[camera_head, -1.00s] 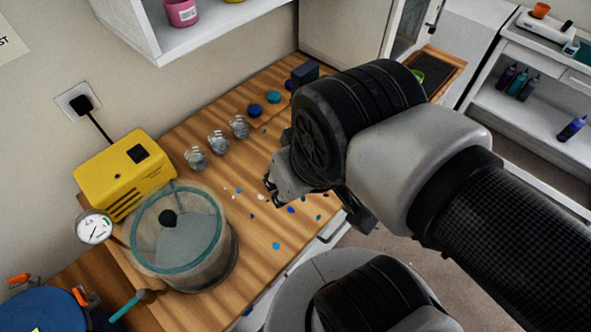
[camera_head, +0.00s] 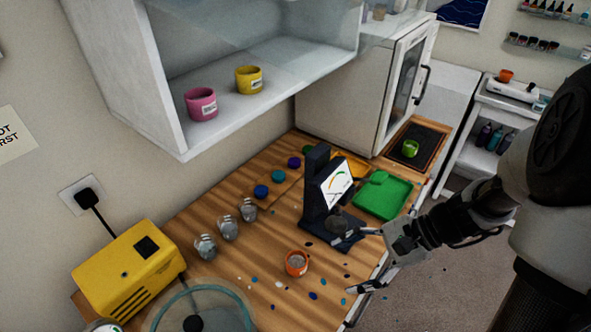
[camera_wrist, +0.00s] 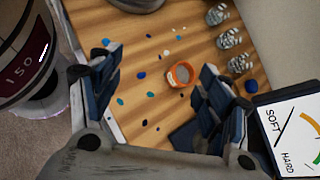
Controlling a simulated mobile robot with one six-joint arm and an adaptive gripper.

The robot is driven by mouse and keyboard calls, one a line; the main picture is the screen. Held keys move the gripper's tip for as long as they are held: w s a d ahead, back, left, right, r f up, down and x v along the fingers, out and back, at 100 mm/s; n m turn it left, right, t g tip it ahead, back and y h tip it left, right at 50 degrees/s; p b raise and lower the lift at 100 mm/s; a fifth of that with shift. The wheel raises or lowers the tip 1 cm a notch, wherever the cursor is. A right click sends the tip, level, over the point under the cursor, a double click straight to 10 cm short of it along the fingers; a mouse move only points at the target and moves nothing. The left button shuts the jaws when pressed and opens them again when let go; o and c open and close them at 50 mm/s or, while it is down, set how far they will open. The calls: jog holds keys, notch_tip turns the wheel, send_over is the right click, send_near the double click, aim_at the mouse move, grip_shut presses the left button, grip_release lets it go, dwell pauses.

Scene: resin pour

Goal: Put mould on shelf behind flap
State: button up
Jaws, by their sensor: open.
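An orange mould (camera_head: 297,263) with greyish contents stands upright on the wooden bench; it also shows in the wrist view (camera_wrist: 173,81). My gripper (camera_head: 362,260) is open and empty to the right of this mould, apart from it, with its fingers pointing toward it. In the wrist view the mould lies beyond and between the open fingers (camera_wrist: 160,85). The white wall shelf (camera_head: 225,113) holds a pink mould (camera_head: 201,104) and a yellow mould (camera_head: 249,80). A clear flap (camera_head: 240,30) is at the top of the shelf opening, apparently raised. A green mould (camera_head: 410,148) sits on a dark mat at the right.
A dark hardness gauge (camera_head: 317,195) stands close behind my gripper, beside a green tray (camera_head: 381,195). Several clear cups (camera_head: 228,228), coloured pucks and loose chips lie on the bench. A yellow pump (camera_head: 130,270) and a glass-lidded chamber (camera_head: 205,310) occupy the left.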

jog(key=w+d+f+m+t+y, duration=0.1)
jog(key=f+m, duration=0.1)
jog(key=f, duration=0.1)
jog(key=w+d+f+m+t+y, duration=0.1)
jog(key=w+f+m, duration=0.1)
jog(key=f+m, duration=0.1)
jog(key=w+d+f+m+t+y, duration=0.1)
jog(key=w+f+m+t, duration=0.1)
jog(key=f+m, duration=0.1)
jog(key=shift+d+f, duration=0.3)
jog(key=shift+d, duration=0.1)
jog(key=b, duration=0.3)
send_near(288, 261)
jog(key=shift+w+a+f, duration=0.3)
jog(key=shift+a+f, duration=0.15)
jog(key=shift+a, duration=0.05)
jog(key=shift+s+r+b+x, duration=0.1)
jog(key=shift+b+x, duration=0.35)
jog(key=shift+x, duration=1)
jog(key=shift+s+r+b+x, duration=0.1)
jog(key=shift+b+x, duration=0.35)
jog(key=shift+x, duration=1.05)
jog(key=shift+a, duration=0.1)
